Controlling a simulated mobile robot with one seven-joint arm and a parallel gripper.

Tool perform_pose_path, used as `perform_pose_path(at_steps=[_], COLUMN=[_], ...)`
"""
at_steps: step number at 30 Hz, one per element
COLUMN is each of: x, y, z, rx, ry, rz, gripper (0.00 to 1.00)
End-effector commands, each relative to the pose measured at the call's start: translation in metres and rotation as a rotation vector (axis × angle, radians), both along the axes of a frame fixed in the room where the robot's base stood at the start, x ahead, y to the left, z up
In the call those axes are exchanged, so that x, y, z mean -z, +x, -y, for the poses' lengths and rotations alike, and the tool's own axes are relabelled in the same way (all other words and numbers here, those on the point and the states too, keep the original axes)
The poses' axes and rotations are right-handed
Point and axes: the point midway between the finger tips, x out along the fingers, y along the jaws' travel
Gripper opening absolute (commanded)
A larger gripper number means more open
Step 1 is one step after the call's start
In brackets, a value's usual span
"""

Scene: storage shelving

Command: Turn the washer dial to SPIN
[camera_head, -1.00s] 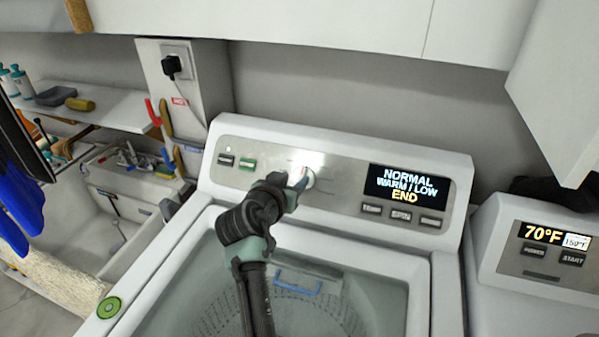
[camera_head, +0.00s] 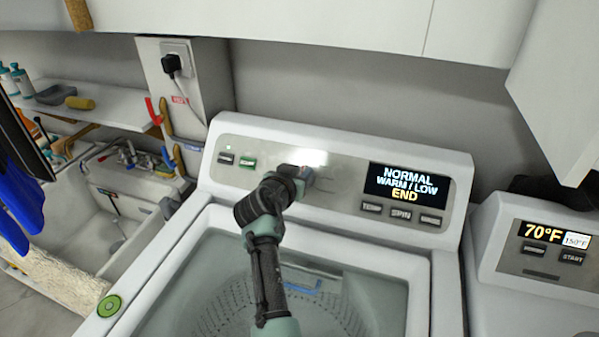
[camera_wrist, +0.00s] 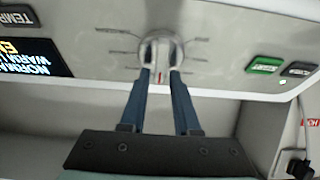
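The washer dial (camera_wrist: 160,44) is a round silver knob with a raised bar and a small red mark, on the washer's sloped panel (camera_head: 340,185). Short label lines surround it, too blurred to read. In the wrist view, my gripper (camera_wrist: 161,70) has its two blue fingers on either side of the bar, close against it, and looks shut on it. In the head view, my gripper (camera_head: 302,176) covers most of the dial. The washer display (camera_head: 406,187) reads NORMAL, WARM / LOW, END.
A green button (camera_head: 248,163) and a dark button (camera_head: 226,159) sit left of the dial. Several buttons, including SPIN (camera_head: 401,213), lie under the display. White cabinets (camera_head: 330,25) hang above. A second appliance (camera_head: 540,265) stands at right, a sink (camera_head: 110,215) at left.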

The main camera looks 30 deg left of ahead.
Motion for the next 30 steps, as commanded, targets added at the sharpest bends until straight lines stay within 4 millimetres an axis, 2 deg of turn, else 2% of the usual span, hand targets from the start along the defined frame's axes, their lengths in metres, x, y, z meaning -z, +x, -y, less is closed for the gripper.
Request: perform_pose_path(at_steps=[1,4,5,20,30], x=[0.0001,0.0002,0.0002,-0.0002,-0.0022], y=[-0.0001,-0.0002,-0.0002,-0.0002,-0.0005], z=[0.0001,0.0001,0.0001,0.0007,-0.0003], rx=[0.0,0.0,0.0,-0.024,-0.173], ry=[0.0,0.0,0.0,-0.03,-0.189], rz=[0.0,0.0,-0.001,0.006,0.047], gripper=[0.19,0.01,0.0,0.0,0.0])
